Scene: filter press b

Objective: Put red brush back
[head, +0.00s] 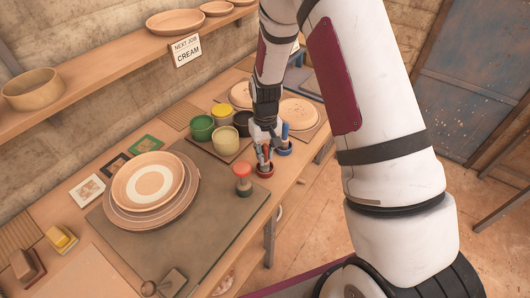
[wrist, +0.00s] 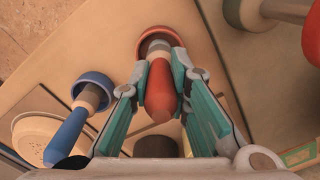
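The red brush (wrist: 160,92) stands handle-up in a red cup (wrist: 160,40), with its lower end inside the cup. The same red cup (head: 265,172) shows in the head view at the bench's right edge. My gripper (wrist: 160,72) is around the handle in the wrist view, with a fingertip against each side of it. In the head view my gripper (head: 264,154) points down over the red cup and hides part of the brush. The brush's lowest end is hidden by the cup rim.
A blue brush (wrist: 68,135) stands in a blue cup (wrist: 93,90) close beside my gripper. A red-topped, green-based tool (head: 243,180) is on the other side. Paint pots (head: 202,128) and stacked plates (head: 150,187) occupy the bench. A shelf (head: 105,62) runs along the wall.

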